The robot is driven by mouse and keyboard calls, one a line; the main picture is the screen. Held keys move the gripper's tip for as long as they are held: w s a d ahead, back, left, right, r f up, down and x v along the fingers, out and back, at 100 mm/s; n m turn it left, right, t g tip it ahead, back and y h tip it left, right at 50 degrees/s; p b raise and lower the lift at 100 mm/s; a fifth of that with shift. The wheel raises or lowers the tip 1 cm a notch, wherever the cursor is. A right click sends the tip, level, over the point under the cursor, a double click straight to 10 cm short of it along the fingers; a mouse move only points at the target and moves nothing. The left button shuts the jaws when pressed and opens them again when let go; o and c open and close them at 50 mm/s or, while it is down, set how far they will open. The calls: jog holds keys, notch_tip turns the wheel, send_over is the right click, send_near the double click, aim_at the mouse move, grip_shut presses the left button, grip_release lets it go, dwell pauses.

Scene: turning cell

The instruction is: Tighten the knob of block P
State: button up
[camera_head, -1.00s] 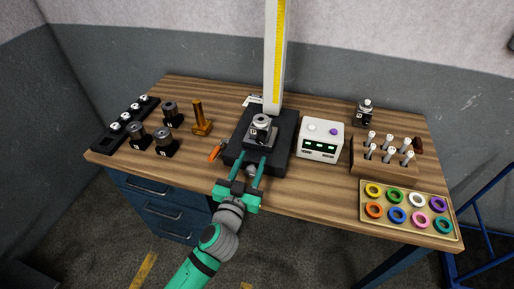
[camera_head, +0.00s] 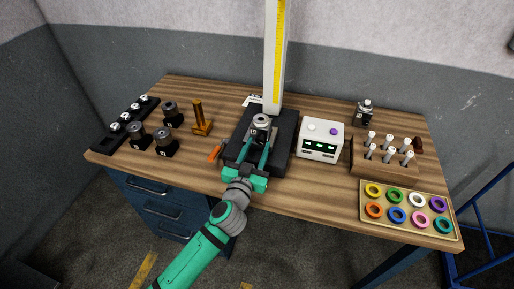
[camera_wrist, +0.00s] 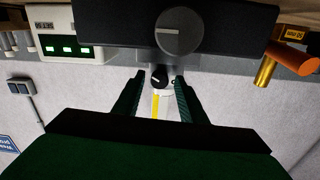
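A large grey dial (camera_wrist: 180,32) with a white line is on the stand's front.
A white box (camera_head: 320,139) with green displays stands right of the stand. Another knobbed block (camera_head: 364,113), a peg rack (camera_head: 373,165) and a ring tray (camera_head: 408,214) are further right. A brass post (camera_head: 199,117), several dark blocks and an orange handle (camera_head: 215,153) are on the left.

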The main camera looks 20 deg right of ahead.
grip_shut()
jog(key=shift+m, duration=0.4)
jog(key=m, duration=1.1)
jog(key=shift+r, duration=0.1)
dwell(0.4)
jog(key=shift+o, duration=1.3)
grip_release()
jog(key=shift+w, duration=0.1)
jog(key=shift+a, duration=0.15)
